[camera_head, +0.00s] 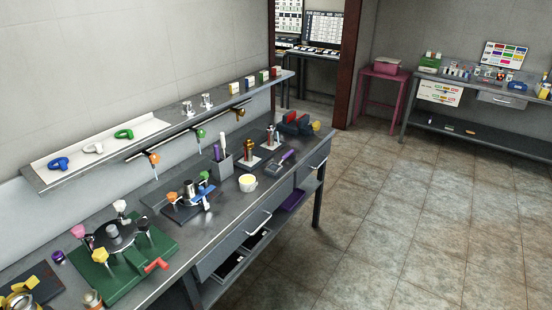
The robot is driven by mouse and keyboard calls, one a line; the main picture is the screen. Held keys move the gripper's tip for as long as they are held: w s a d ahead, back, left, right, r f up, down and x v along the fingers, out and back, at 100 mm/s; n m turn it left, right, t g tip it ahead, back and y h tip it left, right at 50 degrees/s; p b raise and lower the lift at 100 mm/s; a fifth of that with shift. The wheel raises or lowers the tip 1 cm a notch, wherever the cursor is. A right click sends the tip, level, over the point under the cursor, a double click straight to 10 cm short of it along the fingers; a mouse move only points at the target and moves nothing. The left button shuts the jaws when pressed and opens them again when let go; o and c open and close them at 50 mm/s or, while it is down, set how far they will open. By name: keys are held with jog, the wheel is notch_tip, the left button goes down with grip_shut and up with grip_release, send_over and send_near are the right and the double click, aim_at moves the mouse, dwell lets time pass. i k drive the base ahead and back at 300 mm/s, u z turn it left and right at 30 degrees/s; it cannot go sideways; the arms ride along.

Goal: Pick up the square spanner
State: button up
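I cannot tell for sure which item is the square spanner. Several tools hang from the dark rail under the wall shelf: one with an orange knob (153,158), one with a green knob (200,134) and a brass-coloured piece (239,113). A small purple-ended tool (287,156) lies on the bench near its front edge. A purple-handled tool (217,151) stands in a grey holder (222,167). The tool ends are too small to see their shape. My gripper is not in view.
The grey workbench (228,213) also bears a green fixture (122,268) with coloured knobs, a smaller clamp block (188,198) and a pale cup (248,183). The shelf (170,122) overhangs its back. The tiled floor (400,220) to the right is clear.

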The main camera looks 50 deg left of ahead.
aim_at(282, 160)
jog(key=u, duration=0.2)
jog(key=i, duration=0.75)
jog(key=u, duration=0.65)
jog(key=i, duration=0.5)
jog(key=u, duration=0.9)
jog(key=i, duration=0.55)
jog(key=u, duration=0.6)
jog(key=i, duration=0.85)
jog(key=z, duration=0.05)
jog(key=k, duration=0.5)
